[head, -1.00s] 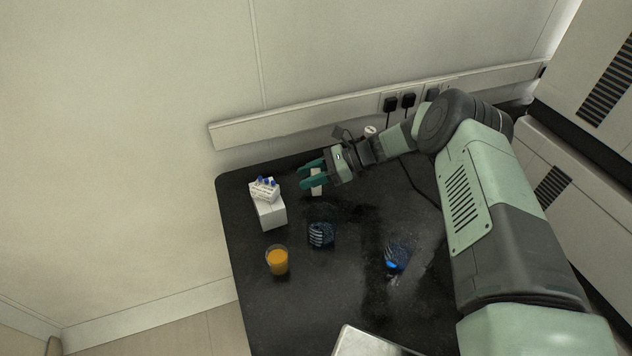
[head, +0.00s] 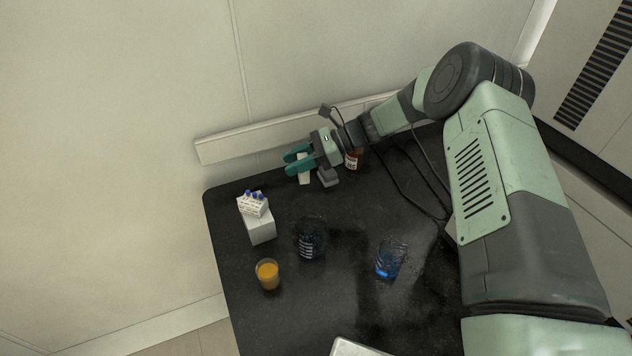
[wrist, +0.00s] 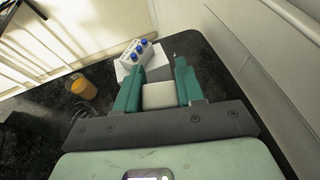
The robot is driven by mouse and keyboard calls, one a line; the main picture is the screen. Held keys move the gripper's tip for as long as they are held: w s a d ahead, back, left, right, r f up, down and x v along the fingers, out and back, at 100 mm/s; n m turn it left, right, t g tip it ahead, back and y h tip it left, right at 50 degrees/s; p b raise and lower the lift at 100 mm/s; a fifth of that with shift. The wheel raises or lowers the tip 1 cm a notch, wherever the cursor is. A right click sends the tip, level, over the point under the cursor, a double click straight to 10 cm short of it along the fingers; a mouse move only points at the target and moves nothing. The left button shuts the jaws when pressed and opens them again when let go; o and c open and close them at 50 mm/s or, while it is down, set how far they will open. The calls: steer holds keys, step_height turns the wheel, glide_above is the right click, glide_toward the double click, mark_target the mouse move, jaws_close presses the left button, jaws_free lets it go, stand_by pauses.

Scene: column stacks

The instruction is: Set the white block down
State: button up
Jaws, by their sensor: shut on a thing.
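The white block (head: 303,172) is between the teal fingers of my gripper (head: 291,161), which is shut on it. The block also shows in the wrist view (wrist: 159,96), with a finger on each side. In the head view, my gripper is over the back of the black table (head: 225,205), near the wall. Whether the block touches the table is hard to tell.
A white box (head: 262,231) with a blue-capped vial rack (head: 252,205) on top stands at the left. An orange-filled glass (head: 267,274), a dark glass (head: 312,240) and a blue-filled glass (head: 390,260) stand nearer. A brown bottle (head: 354,159) and a grey block (head: 327,177) are by my gripper.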

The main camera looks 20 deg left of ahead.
steer(key=w+d+r+m+t+h, duration=0.1)
steer(key=w+d+m+t, duration=0.2)
steer(key=d+m+t, duration=0.6)
steer(key=w+d+m+t+h, duration=0.1)
steer(key=w+d+m+t, duration=0.2)
steer(key=d+m+t, duration=0.65)
steer(key=shift+w+d+f+n+g, duration=0.1)
steer(key=shift+d+f+n+g, duration=0.3)
steer(key=shift+f, duration=1.25)
steer(key=shift+w+d+f+n+g, duration=0.15)
steer(key=shift+d+f+n, duration=0.45)
steer(key=shift+f, duration=1.1)
steer(key=shift+s+d+f+n+g, duration=0.1)
steer(key=shift+d+f+n+g, duration=0.3)
steer(key=shift+f, duration=1.25)
steer(key=shift+f, duration=0.2)
steer(key=o, duration=1)
